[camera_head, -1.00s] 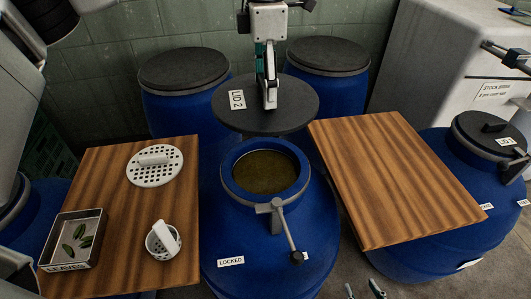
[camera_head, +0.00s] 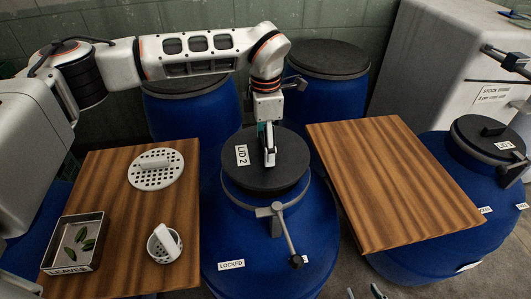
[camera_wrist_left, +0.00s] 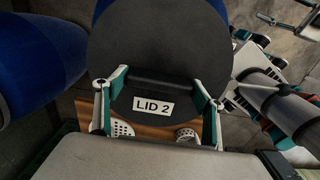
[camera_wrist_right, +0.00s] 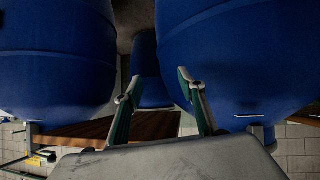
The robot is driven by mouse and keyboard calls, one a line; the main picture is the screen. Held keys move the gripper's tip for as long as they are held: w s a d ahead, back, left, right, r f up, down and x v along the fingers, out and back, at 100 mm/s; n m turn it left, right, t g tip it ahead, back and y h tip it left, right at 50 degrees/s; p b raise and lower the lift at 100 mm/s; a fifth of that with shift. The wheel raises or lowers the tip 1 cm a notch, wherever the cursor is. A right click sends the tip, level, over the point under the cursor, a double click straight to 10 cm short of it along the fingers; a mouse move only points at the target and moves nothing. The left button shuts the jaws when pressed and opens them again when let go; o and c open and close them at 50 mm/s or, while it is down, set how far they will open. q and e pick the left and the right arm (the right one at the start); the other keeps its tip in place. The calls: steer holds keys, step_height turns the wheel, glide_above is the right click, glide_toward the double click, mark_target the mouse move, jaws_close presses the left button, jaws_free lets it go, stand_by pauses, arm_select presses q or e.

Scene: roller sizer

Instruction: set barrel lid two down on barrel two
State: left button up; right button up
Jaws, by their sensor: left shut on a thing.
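Barrel lid two (camera_head: 290,178), a dark disc labelled LID 2, lies over the mouth of barrel two (camera_head: 225,225), the blue barrel in the middle. It looks level and at rim height; I cannot tell whether a small gap is left. My left gripper (camera_head: 268,155) is shut on the lid's handle. In the left wrist view the fingers (camera_wrist_left: 163,82) hold both ends of the handle bar. The barrel's clamp lever (camera_head: 285,230) sticks out at the front, above a LOCKED label. My right gripper (camera_head: 363,291) is low at the bottom edge, open and empty, also in its wrist view (camera_wrist_right: 158,78).
A wooden board (camera_head: 180,240) at left holds a leaves tray (camera_head: 92,262), a perforated disc (camera_head: 155,182) and a small strainer cup (camera_head: 160,250). A bare wooden board (camera_head: 390,180) is at right. A lidded barrel (camera_head: 440,215) stands far right, others behind.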

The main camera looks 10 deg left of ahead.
arm_select(q)
step_height(320, 180, down, 4)
steer(key=shift+r, duration=0.1)
arm_select(e)
steer(key=shift+d, duration=0.25)
steer(key=shift+s+f, duration=0.1)
arm_select(q)
steer(key=shift+f, duration=0.65)
steer(key=o, duration=1.4)
arm_select(e)
steer(key=shift+a, duration=0.5)
steer(key=shift+d, duration=0.1)
